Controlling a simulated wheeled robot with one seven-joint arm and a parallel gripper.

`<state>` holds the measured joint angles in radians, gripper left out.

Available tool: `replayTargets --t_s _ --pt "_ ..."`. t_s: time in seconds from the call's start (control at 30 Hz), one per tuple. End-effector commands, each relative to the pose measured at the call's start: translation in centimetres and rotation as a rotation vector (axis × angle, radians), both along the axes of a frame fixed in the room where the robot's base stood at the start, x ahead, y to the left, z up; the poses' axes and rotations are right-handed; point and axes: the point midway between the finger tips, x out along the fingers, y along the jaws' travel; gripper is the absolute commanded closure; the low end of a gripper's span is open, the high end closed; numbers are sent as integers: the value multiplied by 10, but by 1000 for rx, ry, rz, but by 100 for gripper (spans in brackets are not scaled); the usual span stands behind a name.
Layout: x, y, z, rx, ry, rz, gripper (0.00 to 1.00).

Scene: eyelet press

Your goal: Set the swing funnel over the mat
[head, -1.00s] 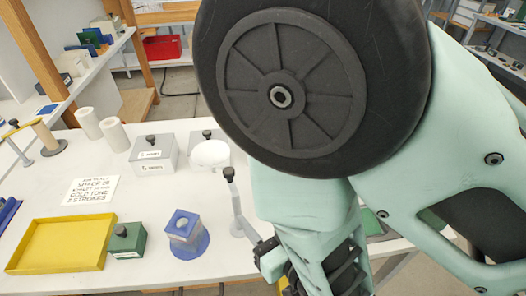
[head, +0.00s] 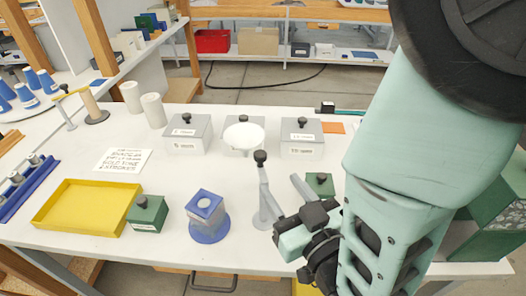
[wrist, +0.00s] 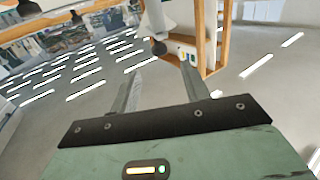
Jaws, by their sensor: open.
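A white, round, bowl-like piece (head: 244,136) stands out in front of a grey box at the back of the table; it looks like the funnel. A grey post (head: 265,198) with a black ball knob (head: 260,157) rises from a round base in front of it. I cannot tell if post and bowl are joined. A flat orange patch (head: 333,128) lies at the back right and may be the mat. My gripper (head: 280,182) is open beside the post. In the wrist view, a black knob (wrist: 158,47) shows beyond the spread, empty fingers (wrist: 160,88).
A yellow tray (head: 85,207), a green box (head: 147,213) and a blue block on a round base (head: 207,215) stand at front left. Grey knobbed boxes (head: 187,134) (head: 301,136) line the back. Another green box (head: 319,184) is close to my gripper. A lettered card (head: 122,160) lies left.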

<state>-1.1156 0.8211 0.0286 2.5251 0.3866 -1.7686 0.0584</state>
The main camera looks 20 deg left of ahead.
Motion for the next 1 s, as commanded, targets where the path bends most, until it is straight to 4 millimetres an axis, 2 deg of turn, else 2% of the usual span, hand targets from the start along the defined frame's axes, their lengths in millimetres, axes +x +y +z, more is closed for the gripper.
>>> replayTargets --t_s 0.03,0.43,0.5,0.8,1.0 --pt "1 1 -5 4 -3 0 54" --pt "9 6 -2 3 -3 2 54" --pt "22 18 4 0 -1 3 54" --pt "66 60 3 -1 -1 2 54" --pt "84 78 2 -1 -1 3 54"
